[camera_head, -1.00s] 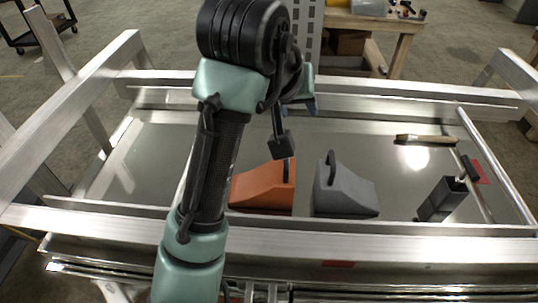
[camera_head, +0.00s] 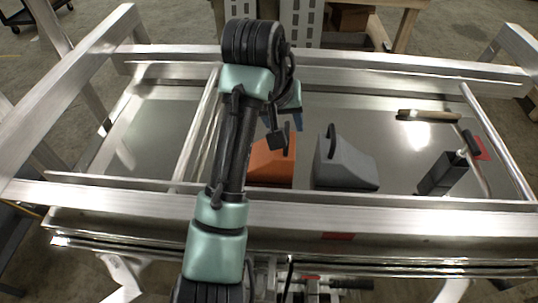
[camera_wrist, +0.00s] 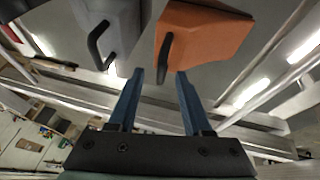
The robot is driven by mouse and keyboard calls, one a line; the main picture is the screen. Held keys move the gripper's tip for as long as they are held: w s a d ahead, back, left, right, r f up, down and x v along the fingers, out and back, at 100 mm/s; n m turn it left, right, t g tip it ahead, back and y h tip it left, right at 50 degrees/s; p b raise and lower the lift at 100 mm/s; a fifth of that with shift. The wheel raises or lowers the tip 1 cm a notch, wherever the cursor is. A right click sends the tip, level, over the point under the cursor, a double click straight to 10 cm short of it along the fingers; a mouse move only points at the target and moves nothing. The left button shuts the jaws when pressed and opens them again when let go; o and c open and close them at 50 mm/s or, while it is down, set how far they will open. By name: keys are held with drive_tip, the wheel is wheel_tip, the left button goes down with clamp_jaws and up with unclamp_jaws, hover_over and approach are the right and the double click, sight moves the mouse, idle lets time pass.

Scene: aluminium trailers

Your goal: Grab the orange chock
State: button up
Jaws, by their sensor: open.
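The orange chock (camera_head: 272,166) lies on the trailer's metal floor, partly hidden behind my arm in the head view. In the wrist view the orange chock (camera_wrist: 208,42) is at the top, with its dark loop handle (camera_wrist: 164,58) just beyond and slightly left of the midline between my fingers. My gripper (camera_wrist: 164,74) is open and empty, its two blue fingers apart and not around the handle. In the head view my gripper (camera_head: 284,120) hangs above and just behind the orange chock, a blue fingertip showing.
A grey chock (camera_head: 345,168) with a dark handle stands right of the orange one. A dark box-shaped tool (camera_head: 440,175) and a wooden-handled brush (camera_head: 428,115) lie further right. Aluminium rails (camera_head: 300,215) frame the floor. The floor at left is clear.

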sight(287, 128)
drive_tip(key=x, duration=0.3)
drive_tip(key=shift+f, duration=0.1)
drive_tip(key=shift+c, duration=0.3)
drive_tip(key=c, duration=0.7)
clamp_jaws()
drive_tip(key=shift+w, duration=0.1)
